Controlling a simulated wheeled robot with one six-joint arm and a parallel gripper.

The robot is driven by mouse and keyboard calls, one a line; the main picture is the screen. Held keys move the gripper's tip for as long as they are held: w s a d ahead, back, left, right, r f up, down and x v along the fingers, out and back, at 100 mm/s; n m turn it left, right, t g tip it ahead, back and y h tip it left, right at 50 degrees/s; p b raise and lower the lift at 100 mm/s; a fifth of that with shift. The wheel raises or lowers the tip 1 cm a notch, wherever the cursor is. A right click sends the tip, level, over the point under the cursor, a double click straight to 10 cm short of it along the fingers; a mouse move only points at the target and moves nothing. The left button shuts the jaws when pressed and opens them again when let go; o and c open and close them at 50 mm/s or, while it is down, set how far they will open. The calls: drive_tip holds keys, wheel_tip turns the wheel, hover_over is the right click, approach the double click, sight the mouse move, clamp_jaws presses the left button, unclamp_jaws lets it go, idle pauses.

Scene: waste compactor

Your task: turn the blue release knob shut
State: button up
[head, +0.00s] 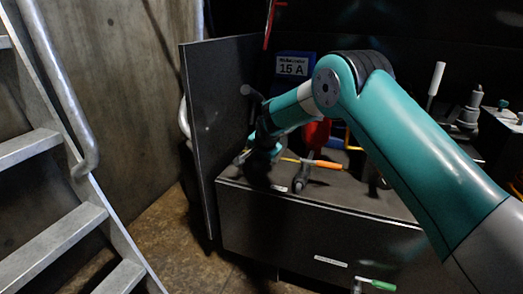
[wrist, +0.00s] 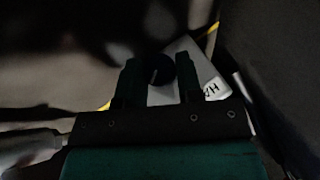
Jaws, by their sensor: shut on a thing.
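In the wrist view, a dark, round, bluish knob (wrist: 160,70) sits between the two fingers of my gripper (wrist: 158,75). The fingers flank it on both sides, and I take it to be the blue release knob, though the light is too dim to be sure of its colour. Behind it is a pale plate (wrist: 203,72) with partly visible dark lettering. In the head view, my gripper is low at the left end of the dark bench, by the upright panel. Its fingers and the knob cannot be made out there.
A dark upright panel (head: 207,130) stands close left of my gripper. An orange-handled tool (head: 327,164) lies on the bench (head: 300,230). A blue box marked 15 A (head: 292,67) is behind. A green handle (head: 378,285) sticks out at the front. Metal stairs (head: 50,200) are at left.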

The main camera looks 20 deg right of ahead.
drive_tip(key=p, duration=0.1)
drive_tip(key=g+h+p, duration=0.1)
drive_tip(key=p, duration=0.1)
drive_tip(key=shift+a+r+n+h, duration=0.1)
drive_tip(key=shift+r+n+h, duration=0.15)
drive_tip(key=shift+n+h, duration=0.05)
drive_tip(key=shift+f+g+h+p, duration=0.25)
drive_tip(key=shift+g+h+p, duration=0.65)
drive_tip(key=shift+p, duration=0.3)
drive_tip(key=shift+f+n, duration=0.1)
drive_tip(key=shift+n, duration=0.2)
drive_tip(key=o, duration=0.6)
drive_tip(key=shift+o, duration=0.2)
drive_tip(key=shift+a+r, duration=0.1)
drive_tip(key=shift+r, duration=0.1)
drive_tip(key=shift+r+p, duration=0.25)
drive_tip(key=shift+p, duration=0.05)
drive_tip(key=s+a+p, duration=0.1)
drive_tip(key=s+a, duration=0.1)
drive_tip(key=s, duration=0.1)
drive_tip(key=s+a+p, duration=0.1)
drive_tip(key=s+a, duration=0.2)
drive_tip(key=s+a+p, duration=0.1)
drive_tip(key=s+a, duration=0.1)
drive_tip(key=s, duration=0.1)
drive_tip(key=shift+a+r, duration=0.25)
drive_tip(key=shift+a, duration=0.05)
drive_tip(key=shift+s+a+f, duration=0.1)
drive_tip(key=shift+s+a, duration=0.1)
drive_tip(key=shift+s, duration=0.1)
